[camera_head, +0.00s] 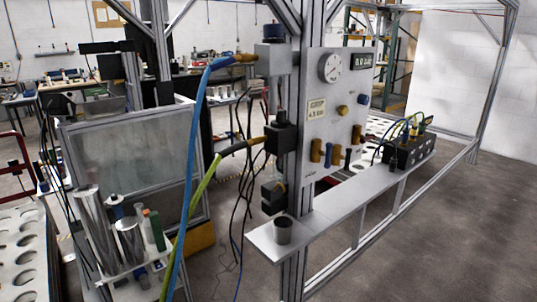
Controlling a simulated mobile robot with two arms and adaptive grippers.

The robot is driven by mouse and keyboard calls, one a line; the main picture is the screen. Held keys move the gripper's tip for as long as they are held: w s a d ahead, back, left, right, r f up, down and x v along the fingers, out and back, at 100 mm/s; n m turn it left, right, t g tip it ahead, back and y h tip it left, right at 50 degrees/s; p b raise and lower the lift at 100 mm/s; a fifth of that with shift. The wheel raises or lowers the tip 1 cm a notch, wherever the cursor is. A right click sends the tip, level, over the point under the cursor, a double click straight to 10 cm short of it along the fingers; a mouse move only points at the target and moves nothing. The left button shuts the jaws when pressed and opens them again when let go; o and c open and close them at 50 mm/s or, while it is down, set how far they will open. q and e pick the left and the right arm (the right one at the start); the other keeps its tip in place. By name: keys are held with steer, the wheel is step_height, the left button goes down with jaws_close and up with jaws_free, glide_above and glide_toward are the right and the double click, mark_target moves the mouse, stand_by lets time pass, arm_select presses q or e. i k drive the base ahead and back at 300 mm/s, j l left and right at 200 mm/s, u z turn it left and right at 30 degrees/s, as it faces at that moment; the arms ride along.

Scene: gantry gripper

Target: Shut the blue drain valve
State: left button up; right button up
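A light grey upright panel (318,100) is fixed to the metal frame right of the middle. A small blue knob (363,99) sits on its right part, beside a yellow knob (342,111). Lower down are several upright brass-yellow handles (316,150), with a narrow dark blue part (328,155) between two of them. No label is readable that tells which blue part is the drain valve, and I cannot tell whether it is open or shut. Neither of my grippers shows in the head view.
The panel carries a round gauge (330,68) and a digital display (362,61). A grey shelf (335,208) juts out below, with a dark cup (283,231) at its near end and a black box (410,150) at its far end. Blue (190,150) and green hoses hang at left. Floor at right is clear.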

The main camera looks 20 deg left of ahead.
mark_target(327, 166)
steer(key=u, duration=0.25)
steer(key=i+l+u, duration=0.15)
steer(key=u, duration=0.15)
steer(key=i+l+u, duration=0.1)
steer(key=l+u, duration=0.15)
steer(key=l, duration=0.15)
steer(key=l+u, duration=0.3)
steer(key=i, duration=0.05)
